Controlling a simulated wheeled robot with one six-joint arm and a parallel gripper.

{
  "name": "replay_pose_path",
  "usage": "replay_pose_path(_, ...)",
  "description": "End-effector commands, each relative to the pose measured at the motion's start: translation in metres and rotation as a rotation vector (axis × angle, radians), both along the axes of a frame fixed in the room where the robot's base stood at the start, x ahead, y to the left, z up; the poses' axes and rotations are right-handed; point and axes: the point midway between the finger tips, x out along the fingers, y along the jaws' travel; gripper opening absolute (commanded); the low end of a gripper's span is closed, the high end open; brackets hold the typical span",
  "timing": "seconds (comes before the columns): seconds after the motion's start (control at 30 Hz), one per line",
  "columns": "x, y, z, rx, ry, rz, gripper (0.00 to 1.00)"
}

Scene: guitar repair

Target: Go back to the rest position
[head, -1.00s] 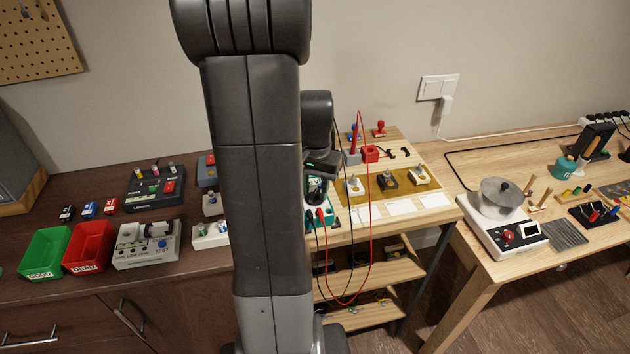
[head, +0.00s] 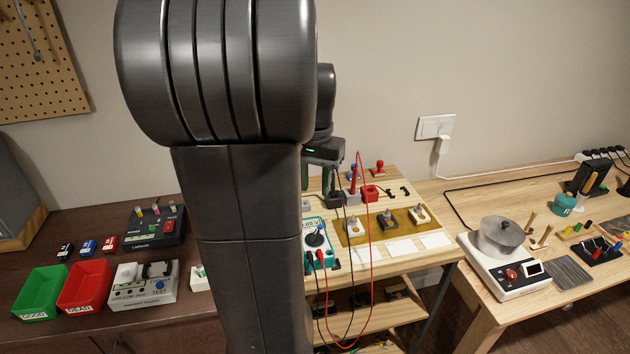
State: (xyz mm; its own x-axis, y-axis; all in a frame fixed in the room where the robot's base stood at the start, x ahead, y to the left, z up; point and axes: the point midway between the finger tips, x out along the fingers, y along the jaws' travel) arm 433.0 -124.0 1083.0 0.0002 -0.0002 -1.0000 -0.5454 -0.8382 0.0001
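My gripper (head: 333,188) shows behind my large dark arm link, over the back left of the light wooden shelf unit (head: 385,265). Its fingers point down, and part of it is hidden by the arm. Two dark green finger parts appear spaced apart, with the red probe of the meter leads close to the right one. I see nothing clearly held between them. The teal multimeter (head: 316,236) lies in front of and below the gripper.
A yellow mat (head: 371,235) with several switches lies right of the multimeter. Red and black leads (head: 370,270) hang over the shelf front. A green bin (head: 40,292), a red bin (head: 85,287) and a tester (head: 144,286) stand at left. A pot (head: 500,237) stands on the right table.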

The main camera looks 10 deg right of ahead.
Motion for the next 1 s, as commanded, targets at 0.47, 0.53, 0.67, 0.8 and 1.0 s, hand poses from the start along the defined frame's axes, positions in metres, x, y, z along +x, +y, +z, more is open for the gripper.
replay_pose_path(0.47, 0.0, 0.0, -0.025, 0.001, 0.004, 0.0, 0.33)
replay_pose_path(0.53, -0.001, 0.0, -0.038, 0.001, 0.004, 0.0, 0.33)
replay_pose_path(0.67, -0.001, 0.0, -0.065, 0.001, 0.007, 0.0, 0.33)
replay_pose_path(0.8, -0.001, 0.0, -0.093, 0.001, 0.005, 0.0, 0.33)
replay_pose_path(1.0, 0.0, 0.0, -0.125, 0.001, 0.004, 0.0, 0.33)
